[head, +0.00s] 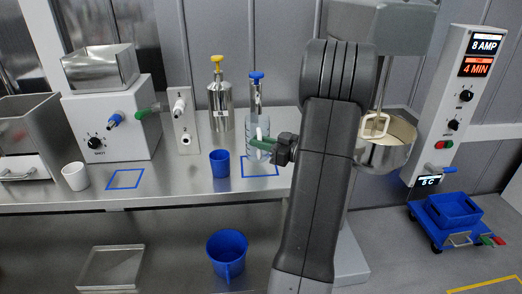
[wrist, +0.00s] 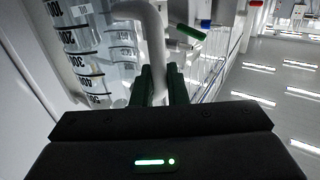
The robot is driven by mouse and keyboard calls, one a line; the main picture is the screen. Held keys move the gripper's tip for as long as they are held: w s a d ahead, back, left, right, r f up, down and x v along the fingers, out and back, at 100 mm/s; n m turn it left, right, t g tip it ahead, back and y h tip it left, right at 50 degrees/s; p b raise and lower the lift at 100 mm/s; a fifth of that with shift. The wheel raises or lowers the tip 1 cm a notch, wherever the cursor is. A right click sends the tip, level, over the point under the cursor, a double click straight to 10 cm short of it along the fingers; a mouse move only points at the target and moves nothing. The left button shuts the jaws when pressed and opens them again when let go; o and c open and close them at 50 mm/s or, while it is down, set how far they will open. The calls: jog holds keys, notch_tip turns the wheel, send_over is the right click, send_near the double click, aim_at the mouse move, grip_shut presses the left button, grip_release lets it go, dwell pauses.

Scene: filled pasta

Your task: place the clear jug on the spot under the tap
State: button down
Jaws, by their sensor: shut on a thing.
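The clear jug (head: 251,128) is upright at the right part of the bench, over or on a blue outlined square (head: 262,172); I cannot tell if it touches the bench. My gripper (head: 270,147) is shut on its pale handle from the right. In the wrist view, the jug (wrist: 88,45) with its volume marks fills the left, and its handle (wrist: 156,40) runs between the fingers (wrist: 162,85). A blue-tipped tap (head: 113,119) with a green part beside it juts from a white machine at the left. Another blue outlined square (head: 125,180) lies empty below it.
A blue cup (head: 219,163) stands just left of the jug. Metal bottles with a yellow top (head: 219,105) and a blue top (head: 256,77) stand behind. A white cup (head: 75,176) is left of the empty square. A mixer bowl (head: 386,152) is right of my arm.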

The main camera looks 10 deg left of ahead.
aim_at(261, 158)
jog(key=shift+f, duration=1.5)
jog(key=shift+f, duration=0.25)
jog(key=c, duration=1.5)
grip_release()
jog(key=shift+o, duration=0.2)
jog(key=shift+r, duration=0.2)
jog(key=b+v, duration=0.1)
jog(key=v, duration=1.1)
